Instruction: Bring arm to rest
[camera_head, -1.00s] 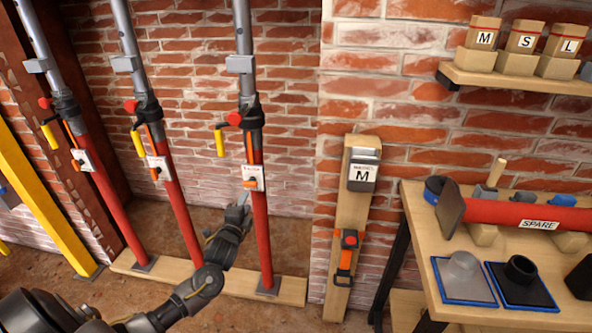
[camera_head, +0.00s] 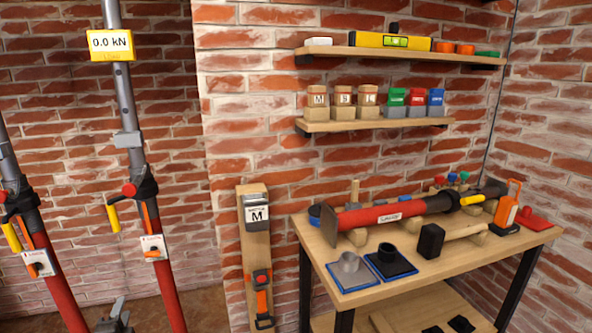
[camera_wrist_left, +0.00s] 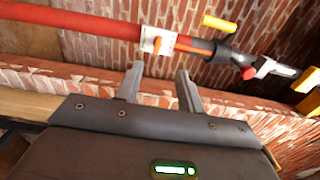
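My left gripper (camera_head: 118,308) shows at the bottom edge of the head view, just left of the foot of a red and grey prop (camera_head: 165,285). In the left wrist view my left gripper (camera_wrist_left: 160,85) has its two fingers apart with nothing between them. Beyond the fingertips, the red tube of a prop (camera_wrist_left: 75,25) crosses the picture with a white tag, an orange part and a yellow handle (camera_wrist_left: 220,24). I cannot tell the exact gap between fingers and prop. My right gripper is not in view.
A yellow 0.0 kN display (camera_head: 110,45) sits high on the prop. A wooden post (camera_head: 258,290) marked M stands by the brick wall. A workbench (camera_head: 440,275) at right carries a spare prop (camera_head: 390,213). Two shelves (camera_head: 380,125) hang above it.

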